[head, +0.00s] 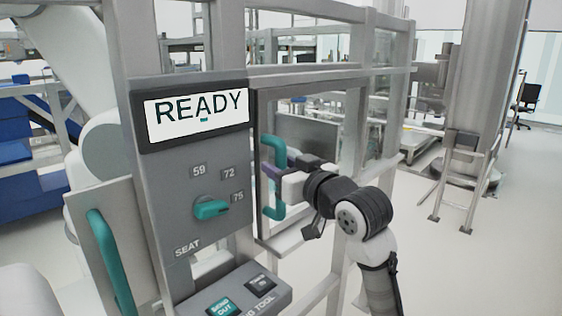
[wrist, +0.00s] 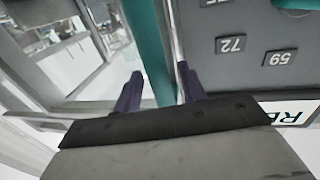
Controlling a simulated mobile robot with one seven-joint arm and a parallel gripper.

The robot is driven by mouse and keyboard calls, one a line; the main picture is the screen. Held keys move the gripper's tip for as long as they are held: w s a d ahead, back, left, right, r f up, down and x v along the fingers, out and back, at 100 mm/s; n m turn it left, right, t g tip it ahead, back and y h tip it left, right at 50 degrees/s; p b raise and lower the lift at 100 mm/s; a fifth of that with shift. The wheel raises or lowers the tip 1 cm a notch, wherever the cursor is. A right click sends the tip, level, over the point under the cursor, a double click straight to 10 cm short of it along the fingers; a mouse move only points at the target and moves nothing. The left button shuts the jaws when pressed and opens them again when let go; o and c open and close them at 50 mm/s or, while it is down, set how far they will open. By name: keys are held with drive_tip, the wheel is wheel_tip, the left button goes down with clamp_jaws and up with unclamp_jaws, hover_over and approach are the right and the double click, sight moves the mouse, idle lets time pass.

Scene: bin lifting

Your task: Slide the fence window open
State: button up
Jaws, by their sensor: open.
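The fence window (head: 348,112) is a grey-framed clear panel beside the control panel, with a teal vertical handle (head: 274,150) at its left edge. My gripper (head: 270,172) is at the middle of this handle, partly hiding it. In the wrist view my gripper (wrist: 158,88) is open, with its two dark purple fingers apart. The teal handle (wrist: 150,50) runs between the fingers, close to the right one; whether it touches either finger I cannot tell. The window frame (wrist: 72,62) also shows at the left of the wrist view.
A grey control panel (head: 168,180) with a READY display (head: 197,115) and a teal knob (head: 211,208) stands just left of the window. Another teal handle (head: 108,255) is at lower left. A steel column (head: 485,80) stands at right.

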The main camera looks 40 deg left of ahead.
drive_tip(key=shift+a, duration=0.3)
clamp_jaws()
drive_tip(key=shift+w, duration=0.1)
